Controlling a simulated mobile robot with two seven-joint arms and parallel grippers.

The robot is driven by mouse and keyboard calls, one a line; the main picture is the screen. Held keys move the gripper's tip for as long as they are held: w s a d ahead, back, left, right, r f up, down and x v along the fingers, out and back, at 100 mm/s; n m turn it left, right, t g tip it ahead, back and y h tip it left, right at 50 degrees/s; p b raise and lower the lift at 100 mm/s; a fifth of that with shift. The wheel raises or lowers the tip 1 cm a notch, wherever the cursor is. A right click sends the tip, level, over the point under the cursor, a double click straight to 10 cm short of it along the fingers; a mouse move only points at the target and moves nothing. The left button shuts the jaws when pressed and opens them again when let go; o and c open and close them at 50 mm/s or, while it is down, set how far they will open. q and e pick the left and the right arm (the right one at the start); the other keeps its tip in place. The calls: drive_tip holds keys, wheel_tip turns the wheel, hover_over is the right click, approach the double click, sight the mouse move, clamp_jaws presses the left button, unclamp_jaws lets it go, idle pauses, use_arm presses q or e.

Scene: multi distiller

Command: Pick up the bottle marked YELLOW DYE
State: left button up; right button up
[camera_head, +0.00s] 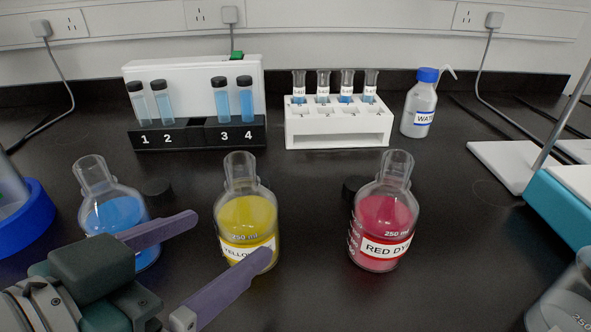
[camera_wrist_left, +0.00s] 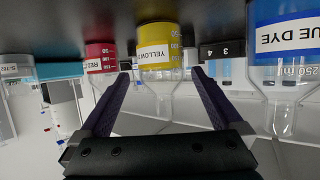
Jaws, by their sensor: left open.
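The YELLOW DYE bottle (camera_head: 247,215) is a clear flask with yellow liquid and a white label, upright on the black bench. My left gripper (camera_head: 231,234) is open in front of it. One finger points just left of the bottle, and the other crosses in front of its label. In the left wrist view, upside down, the yellow bottle (camera_wrist_left: 158,50) shows between and beyond the open fingertips (camera_wrist_left: 161,72). I see no contact, and the exact gap is hard to tell. My right gripper is in neither view.
A blue dye flask (camera_head: 112,212) stands close behind the left gripper's fingers. The RED DYE flask (camera_head: 383,215) stands to the right. Behind are a numbered vial rack (camera_head: 190,135), a white tube rack (camera_head: 338,138) and a water bottle (camera_head: 420,105). Bench between yellow and red is clear.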

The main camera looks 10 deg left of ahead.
sight(227, 234)
use_arm(q)
drive_tip(key=x, duration=0.4)
drive_tip(key=shift+w+b, duration=0.2)
drive_tip(key=shift+b, duration=0.15)
drive_tip(key=b+x, duration=0.1)
drive_tip(key=x, duration=0.3)
drive_tip(key=shift+w+f, duration=0.2)
drive_tip(key=shift+f, duration=0.1)
drive_tip(key=shift+w+d+f, duration=0.1)
drive_tip(key=shift+w, duration=0.25)
clamp_jaws()
